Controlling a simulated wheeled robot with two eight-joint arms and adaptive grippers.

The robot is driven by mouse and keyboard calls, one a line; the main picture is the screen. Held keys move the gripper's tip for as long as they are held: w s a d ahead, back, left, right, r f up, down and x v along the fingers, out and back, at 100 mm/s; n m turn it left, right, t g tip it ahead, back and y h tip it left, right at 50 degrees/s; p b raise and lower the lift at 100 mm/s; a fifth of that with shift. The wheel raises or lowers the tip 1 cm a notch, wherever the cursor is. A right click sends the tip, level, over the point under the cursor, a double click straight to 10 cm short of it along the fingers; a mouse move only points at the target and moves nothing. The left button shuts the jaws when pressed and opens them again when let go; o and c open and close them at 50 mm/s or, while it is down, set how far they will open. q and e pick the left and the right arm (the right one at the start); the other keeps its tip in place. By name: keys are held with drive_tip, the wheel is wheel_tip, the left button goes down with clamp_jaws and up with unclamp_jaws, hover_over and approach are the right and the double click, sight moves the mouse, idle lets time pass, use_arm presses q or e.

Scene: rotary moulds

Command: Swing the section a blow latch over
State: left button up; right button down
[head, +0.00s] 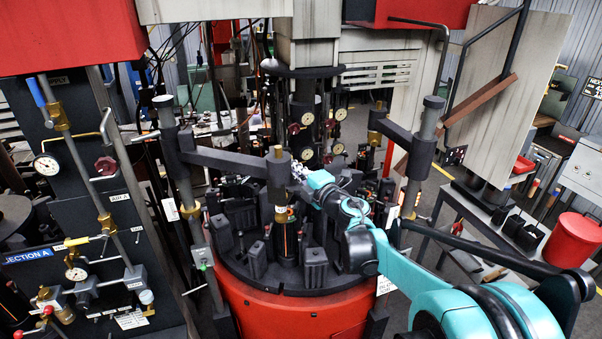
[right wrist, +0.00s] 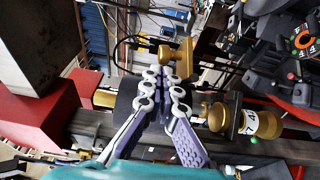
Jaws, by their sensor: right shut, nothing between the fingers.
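The section A blow latch looks like the dark swing arm (head: 225,160) that reaches from the left post to a dark head with a brass top (head: 278,155), above the moulds; I cannot be sure of its name. My right gripper (head: 299,171) is shut and empty at the right side of that head. Whether it touches is unclear. In the right wrist view my right gripper (right wrist: 165,82) has its fingers together in front of a dark block, with a brass knob (right wrist: 165,53) just beyond them. My left gripper is not in view.
The round table of dark moulds (head: 290,285) on a red base (head: 295,315) stands below. The "SECTION A" panel (head: 75,215) with gauges and valves stands at left.

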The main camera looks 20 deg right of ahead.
drive_tip(key=shift+w+a, duration=0.2)
drive_tip(key=shift+w, duration=0.2)
drive_tip(key=shift+w+d+r+m+g+p, duration=0.1)
drive_tip(key=shift+w+d+m+g+p, duration=0.05)
drive_tip(key=shift+m+g+p, duration=0.3)
drive_tip(key=shift+w+d+r+m+g+p, duration=0.15)
drive_tip(key=shift+m+g+p, duration=0.1)
drive_tip(key=shift+m, duration=0.3)
drive_tip(key=shift+w+d+m+g+p, duration=0.15)
drive_tip(key=shift+w+m+g+p, duration=0.05)
drive_tip(key=shift+m+g+p, duration=0.25)
drive_tip(key=m+g, duration=0.1)
drive_tip(key=w+m+g+p, duration=0.1)
drive_tip(key=d+m+g, duration=0.1)
drive_tip(key=shift+w+f, duration=0.15)
drive_tip(key=shift+f, duration=0.15)
drive_tip(key=m+g+y, duration=0.1)
drive_tip(key=w+f+m+g+y+p, duration=0.1)
drive_tip(key=m+g, duration=0.1)
drive_tip(key=shift+d+f, duration=0.15)
drive_tip(key=shift+d, duration=0.25)
drive_tip(key=m+g+y, duration=0.1)
drive_tip(key=f+m+g, duration=0.1)
drive_tip(key=g, duration=0.1)
drive_tip(key=shift+w+d+f+y, duration=0.15)
drive_tip(key=shift+w+f+y, duration=0.15)
drive_tip(key=shift+y, duration=0.1)
drive_tip(key=shift+f, duration=0.1)
drive_tip(key=shift+f, duration=0.1)
idle(0.7)
